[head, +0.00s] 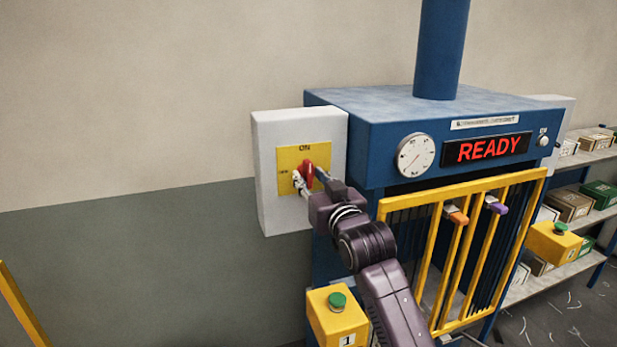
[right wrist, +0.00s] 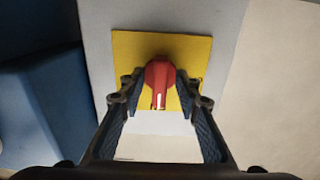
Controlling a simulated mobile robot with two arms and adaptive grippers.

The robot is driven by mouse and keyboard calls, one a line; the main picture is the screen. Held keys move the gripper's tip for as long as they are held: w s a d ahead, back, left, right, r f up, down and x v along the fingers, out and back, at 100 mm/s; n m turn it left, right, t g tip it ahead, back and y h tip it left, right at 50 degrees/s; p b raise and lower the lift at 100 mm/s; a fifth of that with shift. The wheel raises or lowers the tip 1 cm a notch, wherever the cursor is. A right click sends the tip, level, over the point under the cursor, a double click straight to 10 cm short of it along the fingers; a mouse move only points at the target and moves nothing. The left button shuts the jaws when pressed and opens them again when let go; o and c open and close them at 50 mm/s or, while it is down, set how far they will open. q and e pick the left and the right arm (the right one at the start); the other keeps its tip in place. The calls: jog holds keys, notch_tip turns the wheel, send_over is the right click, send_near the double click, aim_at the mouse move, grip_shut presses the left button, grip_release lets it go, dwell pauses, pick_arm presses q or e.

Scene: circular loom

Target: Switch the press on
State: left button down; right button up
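The red rotary knob (head: 308,172) sits on a yellow plate (head: 289,157) marked ON at the top, on a light grey switch box (head: 270,205) at the press's left side. The knob stands about upright; its white mark (right wrist: 158,100) lies toward the ON side. My right gripper (head: 311,180) is at the knob, one finger on each side, shut on it. The right wrist view shows the knob (right wrist: 160,82) between both fingertips. The blue press (head: 380,105) has a display (head: 487,149) reading READY in red. My left gripper is not in view.
A yellow barred guard (head: 462,195) with an orange and a purple tag covers the press front. Yellow boxes with green buttons stand at left (head: 337,322) and right (head: 553,244). Shelves with cartons (head: 572,205) are at the right. The wall left of the switch box is clear.

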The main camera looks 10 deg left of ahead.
jog(key=p+v, duration=0.3)
jog(key=v, duration=0.4)
jog(key=shift+a+f, duration=0.1)
